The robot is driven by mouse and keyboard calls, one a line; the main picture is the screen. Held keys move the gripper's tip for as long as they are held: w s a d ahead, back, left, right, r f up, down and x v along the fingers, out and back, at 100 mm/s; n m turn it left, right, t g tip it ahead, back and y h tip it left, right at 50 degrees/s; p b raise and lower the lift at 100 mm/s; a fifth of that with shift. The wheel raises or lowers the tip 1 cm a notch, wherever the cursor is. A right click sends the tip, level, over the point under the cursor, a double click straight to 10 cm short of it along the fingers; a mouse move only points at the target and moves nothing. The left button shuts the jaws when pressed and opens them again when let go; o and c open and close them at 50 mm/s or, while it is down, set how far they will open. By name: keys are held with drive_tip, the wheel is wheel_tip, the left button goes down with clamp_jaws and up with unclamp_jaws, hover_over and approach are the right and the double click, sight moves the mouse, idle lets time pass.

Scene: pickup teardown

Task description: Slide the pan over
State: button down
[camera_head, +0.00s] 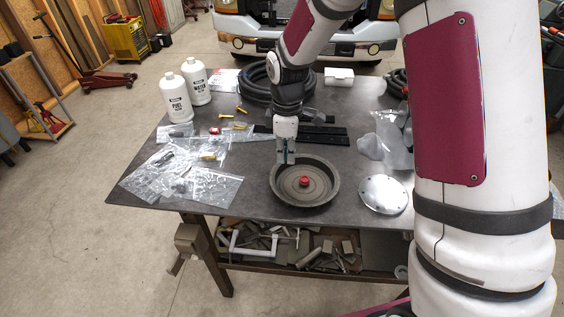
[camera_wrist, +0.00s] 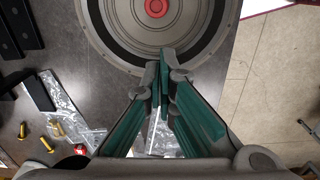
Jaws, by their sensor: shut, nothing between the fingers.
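The pan (camera_head: 282,193) is a round, dark grey dish near the front edge of the table, with a small red piece (camera_head: 305,181) at its middle. In the wrist view the pan (camera_wrist: 108,38) fills the top, and the red piece (camera_wrist: 156,8) shows at the top edge. My gripper (camera_head: 287,158) points down at the pan's back-left rim. In the wrist view my gripper (camera_wrist: 163,62) has its green-padded fingers together with nothing between them. The fingertips overlap the rim in view; I cannot tell if they touch it.
The dark table (camera_head: 250,205) holds plastic bags of small parts (camera_head: 215,188) at left and two white bottles (camera_head: 175,98) behind them. A round metal plate (camera_head: 383,194) lies right of the pan. Black strips (camera_head: 320,134) and a coiled hose (camera_head: 257,80) lie behind.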

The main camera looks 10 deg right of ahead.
sight(234, 180)
wheel_tip(234, 180, down, 9)
drive_tip(key=shift+r+p, duration=0.15)
drive_tip(key=shift+p, duration=0.45)
drive_tip(key=w+a+b, duration=0.1)
drive_tip(key=a+b, duration=0.1)
drive_tip(key=a, duration=0.2)
drive_tip(key=w+a+b, duration=0.2)
drive_tip(key=a, duration=0.3)
drive_tip(key=w+a+b, duration=0.2)
drive_tip(key=a, duration=0.2)
drive_tip(key=shift+a, duration=0.75)
